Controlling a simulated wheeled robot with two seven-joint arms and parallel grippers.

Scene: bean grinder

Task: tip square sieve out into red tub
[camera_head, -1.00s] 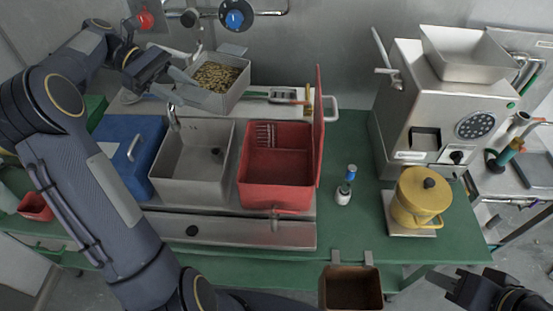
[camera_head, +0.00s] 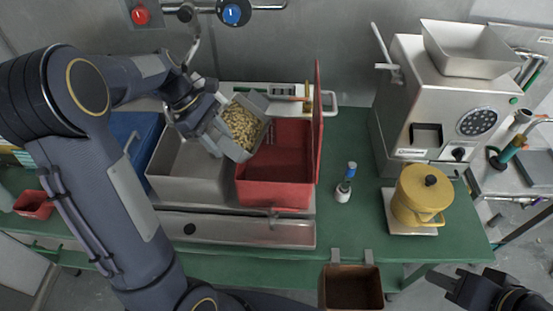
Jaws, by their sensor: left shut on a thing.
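The square sieve (camera_head: 262,104) is a grey metal box holding tan beans (camera_head: 241,125). My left gripper (camera_head: 212,124) is shut on its left side and holds it in the air, tilted toward the right. It hangs over the border of the grey basin (camera_head: 181,184) and the red tub (camera_head: 275,186). The red tub has an upright red lid (camera_head: 318,120) at its right side. The sieve covers part of the tub's back left. My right gripper (camera_head: 457,288) is at the bottom right, away from the table; its finger opening is unclear.
A steel grinder (camera_head: 420,110) stands at the right, with a yellow pot (camera_head: 420,196) in front. A small blue-topped bottle (camera_head: 345,183) stands right of the tub. A blue box (camera_head: 133,130) is behind my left arm. A brown bin (camera_head: 352,288) hangs at the front edge.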

